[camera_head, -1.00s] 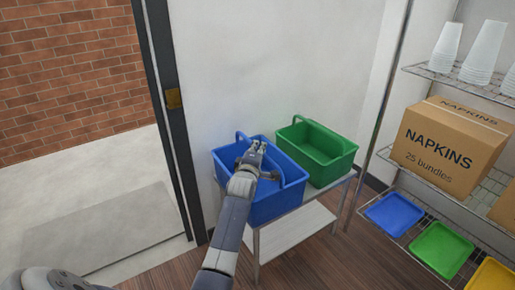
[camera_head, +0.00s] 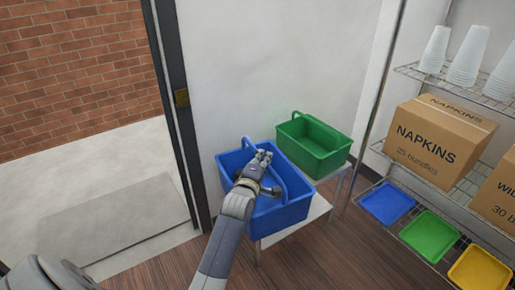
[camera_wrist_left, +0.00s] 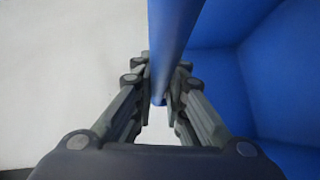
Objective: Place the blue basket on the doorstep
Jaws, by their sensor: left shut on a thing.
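The blue basket (camera_head: 287,217) is at the left end of a small white table, in the middle of the head view. My left gripper (camera_head: 263,157) is shut on its raised handle. In the left wrist view the handle (camera_wrist_left: 172,40) passes between the two fingers, and the basket's inside (camera_wrist_left: 240,85) shows at the right. The basket looks raised at the table's front edge; its underside is hidden. The doorstep area, a grey slab (camera_head: 120,215) on pale ground, lies outside the doorway at the left. My right gripper is not in view.
A green basket (camera_head: 317,150) stands on the white table (camera_head: 300,222). A dark door frame (camera_head: 178,110) stands between the table and the outside. A wire shelf with a napkin box (camera_head: 440,140), cups and trays is at the right. The wooden floor in front is clear.

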